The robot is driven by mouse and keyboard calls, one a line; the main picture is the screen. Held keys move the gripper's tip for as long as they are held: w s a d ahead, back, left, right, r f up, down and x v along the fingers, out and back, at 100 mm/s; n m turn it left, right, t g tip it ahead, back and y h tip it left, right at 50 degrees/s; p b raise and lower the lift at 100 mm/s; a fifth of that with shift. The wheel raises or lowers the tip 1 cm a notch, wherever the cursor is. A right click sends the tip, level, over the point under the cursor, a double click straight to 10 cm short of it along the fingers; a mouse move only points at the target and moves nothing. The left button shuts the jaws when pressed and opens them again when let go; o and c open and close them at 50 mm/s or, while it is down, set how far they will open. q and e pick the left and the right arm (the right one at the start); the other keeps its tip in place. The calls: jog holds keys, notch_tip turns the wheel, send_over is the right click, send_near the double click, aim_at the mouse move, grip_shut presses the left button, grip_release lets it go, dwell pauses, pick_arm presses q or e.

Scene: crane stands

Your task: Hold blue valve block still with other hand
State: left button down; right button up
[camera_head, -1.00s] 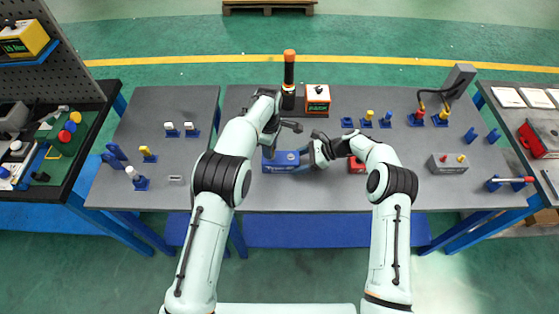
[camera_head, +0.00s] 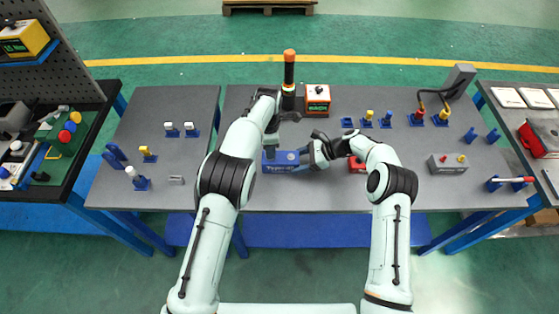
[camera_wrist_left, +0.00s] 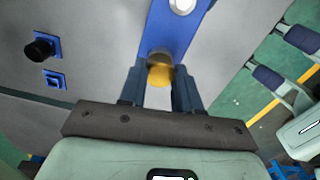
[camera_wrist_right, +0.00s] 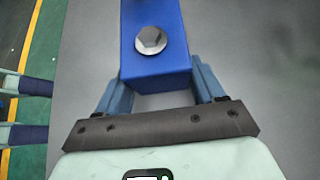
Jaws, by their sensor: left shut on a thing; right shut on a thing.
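The blue valve block (camera_head: 281,162) lies on the grey table in the middle of the head view, partly hidden by my grippers. My right gripper (camera_head: 310,157) is shut on its right end. In the right wrist view the block (camera_wrist_right: 155,75) sits between the fingers (camera_wrist_right: 158,92), with a silver hex fitting (camera_wrist_right: 150,40) on top. My left gripper (camera_head: 270,148) is at the block's left end, above it. In the left wrist view its fingers (camera_wrist_left: 160,78) are shut on a yellow brass-coloured fitting (camera_wrist_left: 160,74) at the end of the block (camera_wrist_left: 178,32).
A dark post with an orange top (camera_head: 289,75) and an orange box (camera_head: 317,98) stand behind the block. A red part (camera_head: 356,165) is right of my right gripper. Small blue stands with fittings are on both sides, and a grey box (camera_head: 447,163) is at right.

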pick_arm(q)
jog(key=shift+r, duration=0.1)
jog(key=n, duration=0.5)
jog(key=c, duration=0.7)
grip_release()
jog(key=shift+c, duration=0.8)
